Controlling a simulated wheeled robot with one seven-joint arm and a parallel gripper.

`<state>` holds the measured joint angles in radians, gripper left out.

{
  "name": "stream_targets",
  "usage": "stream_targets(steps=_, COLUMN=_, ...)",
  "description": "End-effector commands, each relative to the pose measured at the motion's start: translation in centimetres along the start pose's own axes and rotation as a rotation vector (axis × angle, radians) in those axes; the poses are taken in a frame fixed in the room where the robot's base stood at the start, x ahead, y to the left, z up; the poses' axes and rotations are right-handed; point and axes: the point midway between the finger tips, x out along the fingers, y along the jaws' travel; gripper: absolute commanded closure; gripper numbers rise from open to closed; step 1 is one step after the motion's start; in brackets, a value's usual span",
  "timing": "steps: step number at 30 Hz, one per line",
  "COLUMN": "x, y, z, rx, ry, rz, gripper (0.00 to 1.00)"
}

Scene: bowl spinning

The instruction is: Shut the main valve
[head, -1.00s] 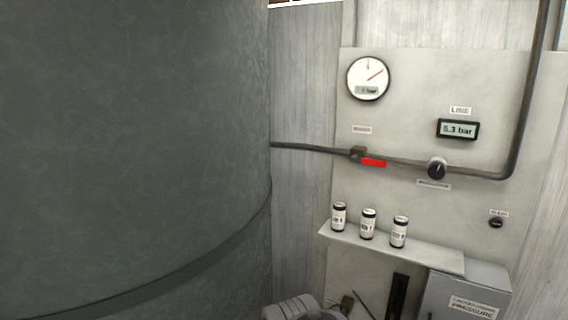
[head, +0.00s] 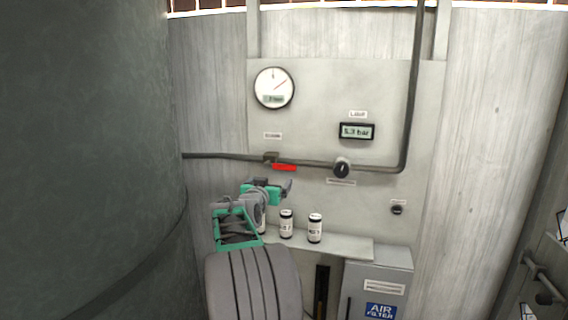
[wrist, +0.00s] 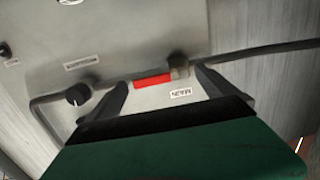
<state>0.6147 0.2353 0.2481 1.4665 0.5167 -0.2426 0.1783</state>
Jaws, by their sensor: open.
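The main valve sits on the pipe on the wall panel. Its dark body (head: 270,158) has a red lever (head: 285,167) pointing right, roughly along the pipe. In the wrist view the red lever (wrist: 152,82) and body (wrist: 178,66) appear turned around, beside a label reading MAIN (wrist: 181,92). My gripper (head: 275,185) is just below the valve in the head view. In the wrist view my gripper (wrist: 161,78) is open, with its fingers apart on either side of the lever and body. I cannot tell whether they touch.
A black knob (head: 342,168) sits farther right on the pipe. A round gauge (head: 274,88) and a display (head: 357,131) reading 5.3 bar are above. Cans (head: 315,228) stand on a shelf (head: 350,246) below. A large grey tank (head: 80,150) fills the left.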

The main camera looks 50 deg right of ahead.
Motion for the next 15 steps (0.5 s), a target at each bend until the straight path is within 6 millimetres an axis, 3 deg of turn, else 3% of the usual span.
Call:
stream_targets(steps=1, x=1.2, y=1.3, z=-1.0, rx=0.004, ry=0.045, rz=0.030, gripper=0.02)
stream_targets(steps=3, x=2.1, y=2.2, z=-1.9, rx=0.007, ry=0.084, rz=0.049, gripper=0.02)
stream_targets(steps=15, x=8.4, y=2.5, z=-2.9, rx=0.009, ry=0.089, rz=0.050, gripper=0.02)
